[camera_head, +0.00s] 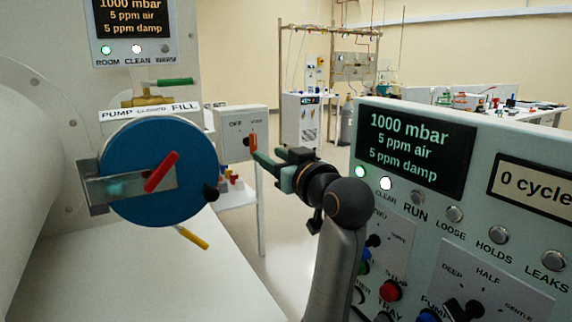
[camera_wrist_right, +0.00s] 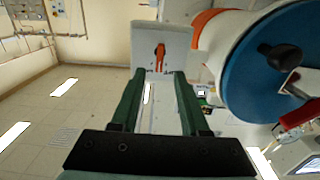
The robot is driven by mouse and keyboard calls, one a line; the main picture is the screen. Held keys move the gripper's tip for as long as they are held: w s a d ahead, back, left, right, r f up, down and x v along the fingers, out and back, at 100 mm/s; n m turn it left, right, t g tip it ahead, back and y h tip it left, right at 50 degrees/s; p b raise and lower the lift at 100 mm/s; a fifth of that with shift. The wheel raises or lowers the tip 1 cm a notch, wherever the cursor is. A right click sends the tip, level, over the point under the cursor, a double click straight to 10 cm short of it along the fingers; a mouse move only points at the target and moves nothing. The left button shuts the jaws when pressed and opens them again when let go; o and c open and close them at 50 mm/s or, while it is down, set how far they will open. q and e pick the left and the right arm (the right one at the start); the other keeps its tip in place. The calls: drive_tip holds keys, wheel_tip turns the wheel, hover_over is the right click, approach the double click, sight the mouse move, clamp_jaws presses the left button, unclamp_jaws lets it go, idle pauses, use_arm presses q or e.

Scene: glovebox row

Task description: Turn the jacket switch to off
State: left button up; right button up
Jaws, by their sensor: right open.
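The switch box (camera_head: 230,146) is a pale grey box with an orange-red knob (camera_head: 253,142) on its face. The left label looks like OFF; the right one is too small to read surely. In the right wrist view the knob (camera_wrist_right: 158,57) stands about upright on the box face (camera_wrist_right: 176,40). My right gripper (camera_head: 256,158) is at the box face, its green fingers apart. In the right wrist view the fingertips (camera_wrist_right: 156,76) are to either side of the knob's line, with the knob just beyond them. I cannot tell if they touch it. My left gripper is out of view.
A blue round door (camera_head: 150,195) with a red handle (camera_head: 162,172) stands left of the switch box. A control panel (camera_head: 480,215) with a display, buttons and knobs fills the right. A white shelf (camera_head: 195,285) lies below the door. Open floor shows behind my arm.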

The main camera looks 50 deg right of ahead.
drive_tip(key=b+v, duration=0.5)
drive_tip(key=shift+s+a+b, duration=0.15)
drive_tip(key=shift+s+b, duration=0.2)
idle(0.5)
